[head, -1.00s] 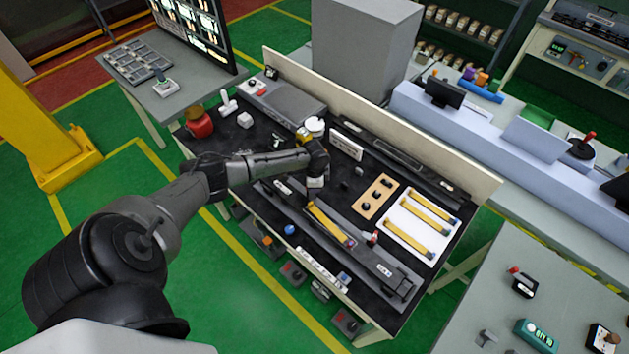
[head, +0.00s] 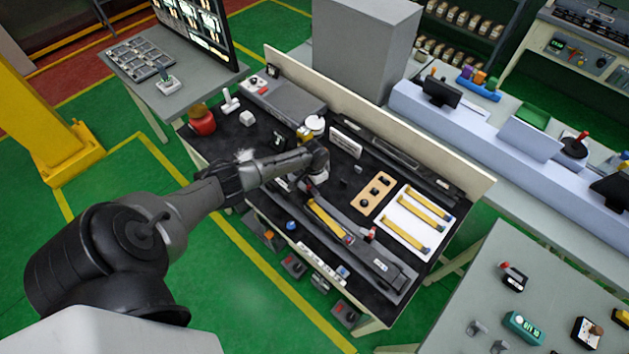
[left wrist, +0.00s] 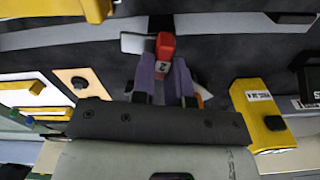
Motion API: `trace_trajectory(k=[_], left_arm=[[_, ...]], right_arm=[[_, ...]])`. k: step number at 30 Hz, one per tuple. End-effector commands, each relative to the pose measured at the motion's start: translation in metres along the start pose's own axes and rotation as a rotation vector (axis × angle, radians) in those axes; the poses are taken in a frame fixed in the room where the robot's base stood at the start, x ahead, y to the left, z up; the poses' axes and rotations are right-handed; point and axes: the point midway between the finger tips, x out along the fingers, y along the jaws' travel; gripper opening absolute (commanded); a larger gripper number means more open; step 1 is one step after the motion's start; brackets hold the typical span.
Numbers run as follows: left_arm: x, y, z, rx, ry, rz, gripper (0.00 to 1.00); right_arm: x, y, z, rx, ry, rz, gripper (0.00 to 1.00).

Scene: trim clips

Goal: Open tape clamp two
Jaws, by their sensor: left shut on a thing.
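My left gripper (head: 306,188) is over the long grey fixture on the bench in the head view. In the left wrist view its two purple fingers (left wrist: 165,68) are shut on a red clamp lever (left wrist: 165,44), whose label looks like a 2. The lever's base is partly hidden by the fingers. In the head view the gripper covers this clamp. My right gripper is not in view.
A white tray (head: 399,232) with yellow strips and a tan board (head: 365,207) with black knobs lie right of my gripper. A beige panel (head: 420,148) backs the bench. A yellow block (left wrist: 260,112) shows beside the gripper in the left wrist view.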

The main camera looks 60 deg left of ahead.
Motion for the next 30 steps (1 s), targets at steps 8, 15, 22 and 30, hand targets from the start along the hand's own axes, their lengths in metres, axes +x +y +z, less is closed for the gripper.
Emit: trace_trajectory(k=[8, 15, 22, 30], left_arm=[[-0.0015, 0.0003, -0.001, -0.005, 0.001, 0.001, 0.0], [-0.0014, 0.0003, -0.0009, -0.005, 0.001, 0.001, 0.23], [-0.0007, 0.0, -0.0004, -0.005, 0.001, 0.001, 0.4], [-0.0044, -0.0004, -0.0003, -0.004, 0.001, 0.0, 0.4]], right_arm=[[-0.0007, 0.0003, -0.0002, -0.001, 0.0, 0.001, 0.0], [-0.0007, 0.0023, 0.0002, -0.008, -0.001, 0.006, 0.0], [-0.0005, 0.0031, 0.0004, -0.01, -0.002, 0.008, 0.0], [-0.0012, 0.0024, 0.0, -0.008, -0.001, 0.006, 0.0]])
